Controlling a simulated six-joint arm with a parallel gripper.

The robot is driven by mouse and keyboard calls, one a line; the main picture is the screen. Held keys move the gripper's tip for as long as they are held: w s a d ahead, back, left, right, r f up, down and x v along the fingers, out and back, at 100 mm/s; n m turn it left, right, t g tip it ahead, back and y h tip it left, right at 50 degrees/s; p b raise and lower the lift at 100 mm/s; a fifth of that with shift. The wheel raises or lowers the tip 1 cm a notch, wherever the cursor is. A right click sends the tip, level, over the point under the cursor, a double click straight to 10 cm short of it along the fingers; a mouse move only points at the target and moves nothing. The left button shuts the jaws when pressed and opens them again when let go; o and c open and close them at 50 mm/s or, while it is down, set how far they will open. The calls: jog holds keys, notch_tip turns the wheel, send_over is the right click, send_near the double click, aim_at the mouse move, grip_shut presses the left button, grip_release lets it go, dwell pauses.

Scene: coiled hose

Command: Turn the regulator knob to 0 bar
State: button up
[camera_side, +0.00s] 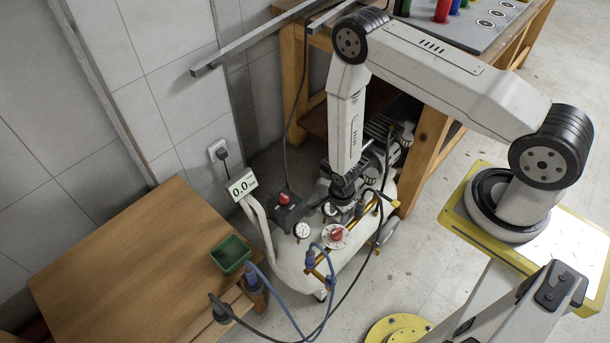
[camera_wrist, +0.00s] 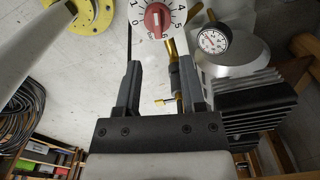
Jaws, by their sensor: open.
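The red regulator knob (camera_side: 336,235) sits on a round white dial on the compressor (camera_side: 290,262). In the wrist view the knob (camera_wrist: 158,18) is at the top edge, beyond my fingertips, with dial numbers from 0 to 6 around it. It has a pale mark on its face, but I cannot tell exactly which number that points to. My gripper (camera_side: 345,208) hangs over the compressor, just behind the knob in the side view. In the wrist view my gripper (camera_wrist: 160,66) is open, with nothing held between its fingers. A display (camera_side: 242,186) reads 0.0.
A pressure gauge (camera_wrist: 213,38) stands close right of the knob in the wrist view. Brass fittings (camera_wrist: 172,98) show between the fingers. Blue and black hoses loop in front of the compressor. A wooden table (camera_side: 130,265) with a green bin (camera_side: 231,254) stands left.

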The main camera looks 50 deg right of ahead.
aim_at(337, 231)
jog(key=shift+s+f, duration=0.15)
jog(key=shift+f, duration=0.2)
jog(key=shift+f, duration=0.1)
jog(key=shift+f, duration=3.75)
grip_shut()
